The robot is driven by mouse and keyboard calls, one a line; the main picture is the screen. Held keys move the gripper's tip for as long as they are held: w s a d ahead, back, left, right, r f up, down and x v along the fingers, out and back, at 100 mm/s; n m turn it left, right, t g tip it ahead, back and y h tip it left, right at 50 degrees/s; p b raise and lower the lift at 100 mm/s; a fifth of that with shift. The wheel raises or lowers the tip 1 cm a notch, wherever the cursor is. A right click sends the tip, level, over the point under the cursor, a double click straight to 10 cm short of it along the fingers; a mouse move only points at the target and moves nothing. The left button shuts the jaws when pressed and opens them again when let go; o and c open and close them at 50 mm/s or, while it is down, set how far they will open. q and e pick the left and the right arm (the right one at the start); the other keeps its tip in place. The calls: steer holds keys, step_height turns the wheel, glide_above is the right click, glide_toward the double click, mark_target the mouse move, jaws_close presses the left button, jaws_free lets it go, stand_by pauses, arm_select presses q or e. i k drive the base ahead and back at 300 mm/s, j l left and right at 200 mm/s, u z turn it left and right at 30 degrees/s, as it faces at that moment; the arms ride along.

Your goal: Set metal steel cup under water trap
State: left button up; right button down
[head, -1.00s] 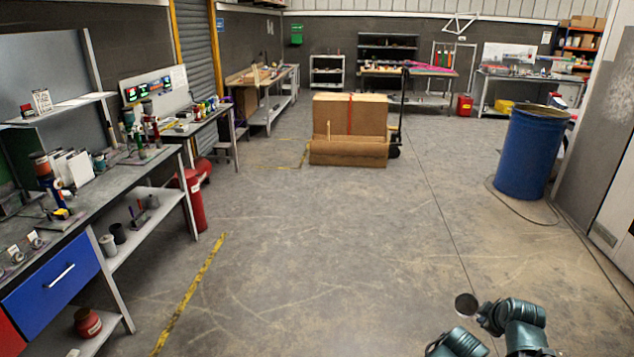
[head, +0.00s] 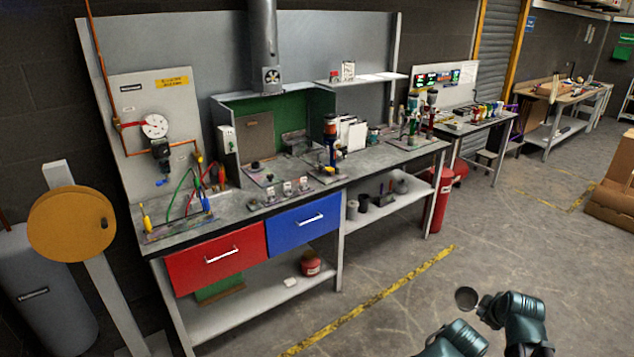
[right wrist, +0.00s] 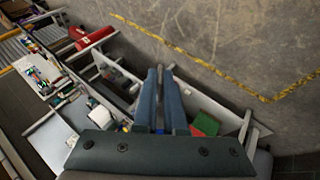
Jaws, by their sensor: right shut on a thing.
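The metal steel cup (head: 466,298) shows in the head view as a small, round, dark grey shape at the tip of my right gripper (head: 484,308). My right gripper is shut on it and holds it out over the floor, away from the bench. In the right wrist view the two blue fingers (right wrist: 160,100) stand close together, and the cup is hard to make out. The water trap (head: 160,152) is the dark body under the round gauge on the wall panel, at the left of the bench, with a blue part below. My left gripper is not in view.
The grey bench (head: 235,208) has a red drawer (head: 216,257) and a blue drawer (head: 304,217). Coloured hoses (head: 182,195) and a tray lie below the trap. An orange round disc (head: 72,223) on a post stands left. The floor before the bench is clear.

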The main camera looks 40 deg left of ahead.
mark_target(173, 199)
steer(key=i+j+u, duration=0.1)
steer(key=u, duration=0.3)
steer(key=i+j+u, duration=0.1)
steer(key=u, duration=0.25)
steer(key=i+j+u, duration=0.1)
steer(key=u, duration=0.3)
steer(key=i+u, duration=0.1)
steer(key=u, duration=0.3)
steer(key=i+u, duration=0.35)
steer(key=u, duration=0.15)
steer(key=i+l+u, duration=0.15)
steer(key=i+u, duration=0.35)
steer(key=i+l+u, duration=0.2)
steer(key=u, duration=0.3)
